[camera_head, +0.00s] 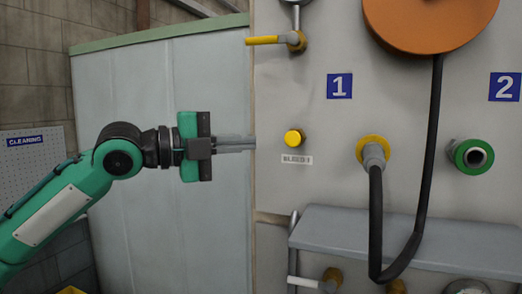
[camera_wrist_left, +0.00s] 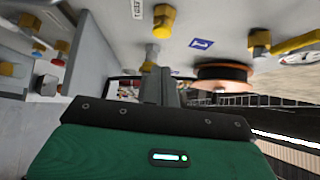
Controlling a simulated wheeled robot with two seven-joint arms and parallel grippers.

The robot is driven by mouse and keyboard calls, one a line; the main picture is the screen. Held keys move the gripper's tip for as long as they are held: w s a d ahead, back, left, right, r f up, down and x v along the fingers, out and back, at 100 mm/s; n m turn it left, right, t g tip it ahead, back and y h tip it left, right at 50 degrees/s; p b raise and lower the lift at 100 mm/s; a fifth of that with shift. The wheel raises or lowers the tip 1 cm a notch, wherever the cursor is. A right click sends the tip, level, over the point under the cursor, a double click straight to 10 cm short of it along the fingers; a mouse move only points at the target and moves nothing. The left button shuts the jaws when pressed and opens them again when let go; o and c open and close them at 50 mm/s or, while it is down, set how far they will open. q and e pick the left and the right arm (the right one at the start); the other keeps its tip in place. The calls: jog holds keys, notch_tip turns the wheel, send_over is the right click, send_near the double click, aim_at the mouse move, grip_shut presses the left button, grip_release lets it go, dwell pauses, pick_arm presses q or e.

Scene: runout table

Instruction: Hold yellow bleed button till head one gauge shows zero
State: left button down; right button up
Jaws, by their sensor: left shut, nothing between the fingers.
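The yellow bleed button (camera_head: 294,137) stands out from the pale panel, under the blue "1" sign (camera_head: 339,86) and above a small white label (camera_head: 297,160) with blurred text. My left gripper (camera_head: 252,143) is shut and empty. Its fingers point right at the button, with a visible gap between tips and button in the head view. My right gripper is out of view.
Right of the button, a yellow-collared coupling (camera_head: 373,150) carries a hanging black hose (camera_head: 430,160). A green-ringed port (camera_head: 472,155) is further right. A yellow-handled valve (camera_head: 280,40) is above, a grey shelf (camera_head: 400,238) below. An orange reel (camera_head: 430,22) is at the top.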

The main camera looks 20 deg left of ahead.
pick_arm(q)
jog(key=v, duration=0.4)
jog(key=shift+s+d+r+b, duration=0.15)
jog(key=shift+d+r+b, duration=0.1)
jog(key=shift+b, duration=0.1)
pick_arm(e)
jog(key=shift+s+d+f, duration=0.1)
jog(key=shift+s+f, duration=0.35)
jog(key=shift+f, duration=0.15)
pick_arm(q)
jog(key=shift+f, duration=0.1)
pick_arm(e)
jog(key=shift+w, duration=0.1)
